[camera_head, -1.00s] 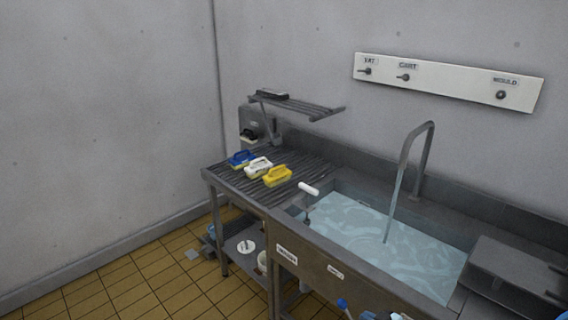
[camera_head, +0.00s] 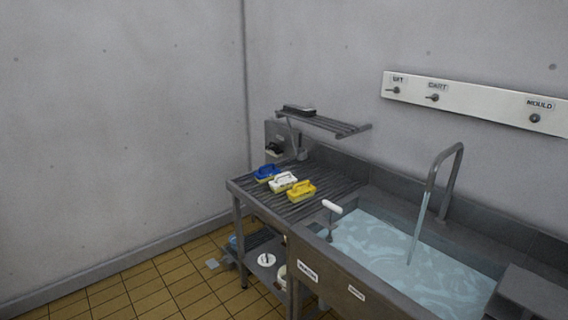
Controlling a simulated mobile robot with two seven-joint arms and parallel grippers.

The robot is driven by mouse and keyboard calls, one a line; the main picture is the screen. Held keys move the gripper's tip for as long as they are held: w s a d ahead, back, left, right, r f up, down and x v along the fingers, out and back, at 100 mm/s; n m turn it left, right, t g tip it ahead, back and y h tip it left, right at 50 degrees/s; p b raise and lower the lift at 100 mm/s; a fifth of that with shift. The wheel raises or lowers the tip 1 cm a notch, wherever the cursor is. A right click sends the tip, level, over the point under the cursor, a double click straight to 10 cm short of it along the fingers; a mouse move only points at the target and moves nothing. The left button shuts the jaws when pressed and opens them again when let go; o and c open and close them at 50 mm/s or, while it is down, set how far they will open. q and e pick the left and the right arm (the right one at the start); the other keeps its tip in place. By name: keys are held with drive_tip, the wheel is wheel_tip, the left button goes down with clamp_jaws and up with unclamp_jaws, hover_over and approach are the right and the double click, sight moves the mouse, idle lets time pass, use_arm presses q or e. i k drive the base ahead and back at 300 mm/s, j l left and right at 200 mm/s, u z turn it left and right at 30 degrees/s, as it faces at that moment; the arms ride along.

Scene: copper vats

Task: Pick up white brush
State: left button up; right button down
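The white brush (camera_head: 283,182) lies on the ribbed grey draining board (camera_head: 318,207), left of the sink. It has a white top with a handle. A blue brush (camera_head: 267,173) lies just behind it to the left, and a yellow brush (camera_head: 301,191) lies just in front of it to the right. Neither of my grippers shows in this view.
The sink (camera_head: 400,247) holds water under a running tap (camera_head: 440,190). A white-handled item (camera_head: 331,207) is at its left rim. A slatted shelf (camera_head: 324,124) hangs above the board. Tiled floor (camera_head: 165,287) is free at the left.

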sight(277, 186)
drive_tip(key=i+j+z, duration=0.1)
drive_tip(key=z, duration=0.35)
drive_tip(key=i+j+z, duration=0.1)
drive_tip(key=z, duration=0.35)
drive_tip(key=j+z, duration=0.3)
drive_tip(key=z, duration=0.15)
drive_tip(key=j+z, duration=0.25)
drive_tip(key=j, duration=0.3)
drive_tip(key=j+z, duration=0.25)
drive_tip(key=j, duration=0.3)
drive_tip(key=j+z, duration=0.2)
drive_tip(key=j, duration=0.95)
drive_tip(key=k, duration=0.05)
